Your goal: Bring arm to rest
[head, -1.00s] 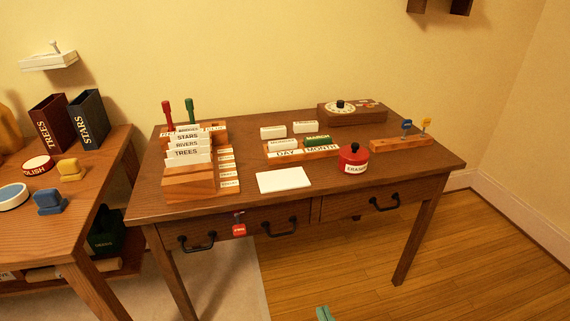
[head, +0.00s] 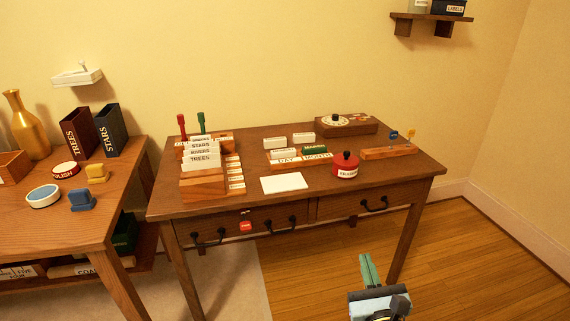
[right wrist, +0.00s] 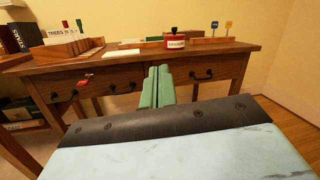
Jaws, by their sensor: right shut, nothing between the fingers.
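My right gripper (head: 368,268) shows at the bottom of the head view, in front of the desk (head: 345,221) and lower than its top. Its green fingers are together with nothing between them. In the right wrist view the shut fingers (right wrist: 157,86) point toward the desk's drawer fronts, apart from them. My left gripper is in neither view.
The desk holds a wooden card file (head: 203,184), a white card (head: 284,183), a red eraser pot (head: 345,165) and a day-month block (head: 301,160). Drawer handles (head: 279,226) stick out in front. A side table (head: 60,228) stands left. The floor (head: 310,270) at right is open.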

